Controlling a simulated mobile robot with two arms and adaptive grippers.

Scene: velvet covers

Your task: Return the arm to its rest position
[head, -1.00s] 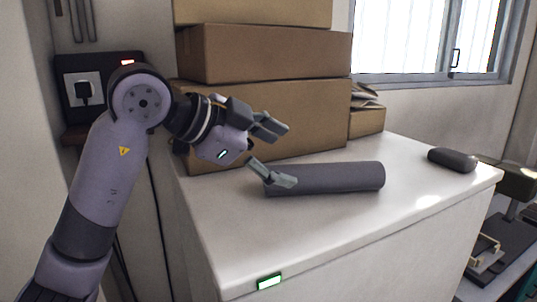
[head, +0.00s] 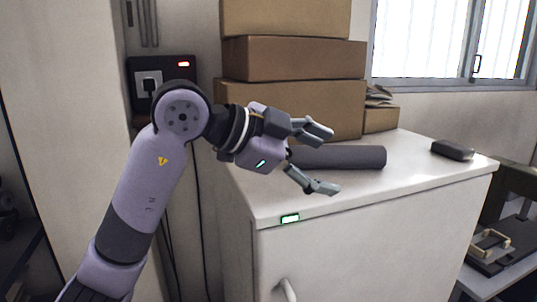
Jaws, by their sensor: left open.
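My left arm comes in from the lower left and bends at the elbow toward the cabinet. My left gripper (head: 323,160) is open and empty, its two fingers spread apart, over the cabinet's front left part. A dark grey roll (head: 345,157) lies on the white cabinet (head: 420,172) top behind the gripper. The roll's left end is partly hidden by my gripper. The roll is not between the fingertips as far as I can see. My right gripper is not in view.
Stacked cardboard boxes (head: 295,60) stand at the back of the cabinet top. A dark rounded case (head: 452,150) lies near the right end. A cabinet handle (head: 287,289) shows below.

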